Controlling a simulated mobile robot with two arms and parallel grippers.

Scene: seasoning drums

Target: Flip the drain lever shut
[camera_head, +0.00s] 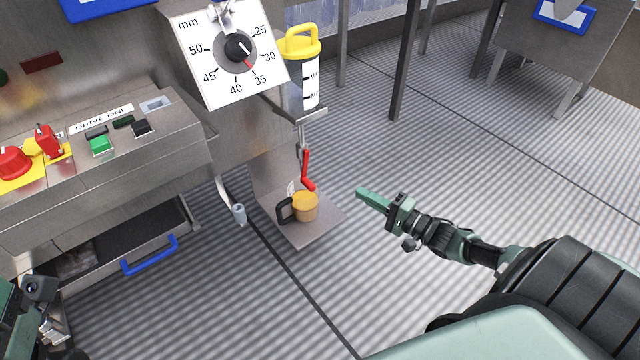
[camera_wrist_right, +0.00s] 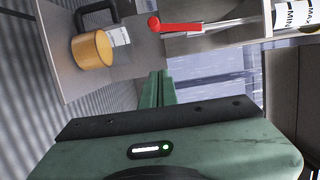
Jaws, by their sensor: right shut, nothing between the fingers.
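The red drain lever (camera_head: 307,170) hangs on a thin metal pipe below a clear cylinder with a yellow top (camera_head: 300,75). In the right wrist view the lever (camera_wrist_right: 180,27) lies across the top, its rounded end toward the left. My right gripper (camera_head: 361,193) is shut and empty, to the right of the lever and apart from it. Its closed fingers (camera_wrist_right: 157,90) point up toward the lever in the right wrist view. Part of my left arm shows at the lower left corner of the head view; whether its gripper is open or shut is unclear.
An orange-tan cup (camera_head: 305,206) with a dark handle stands on a metal plate (camera_head: 318,232) below the lever. A dial panel (camera_head: 205,72) is above left. A control console (camera_head: 110,165) with buttons stands at left. The floor around my right gripper is clear.

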